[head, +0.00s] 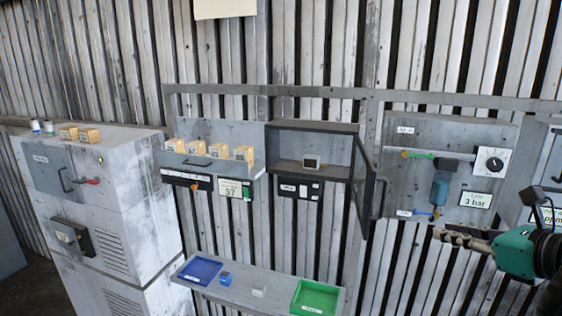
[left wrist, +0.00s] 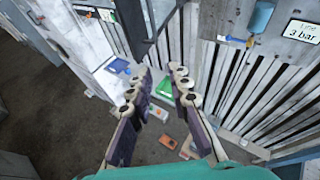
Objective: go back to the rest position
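My left gripper (head: 447,236) is at the right edge of the head view, in front of the wall below the valve panel (head: 500,140). Its teal body and dark fingers show there. In the left wrist view my left gripper (left wrist: 161,76) has its two fingers spread apart, with nothing between them. The floor and the green tray (left wrist: 164,87) show beyond the fingers. My right gripper is in neither view.
A wall cabinet (head: 312,140) has its door (head: 364,185) swung open toward me. Small yellow boxes stand on a wall shelf. A grey machine (head: 135,200) stands left.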

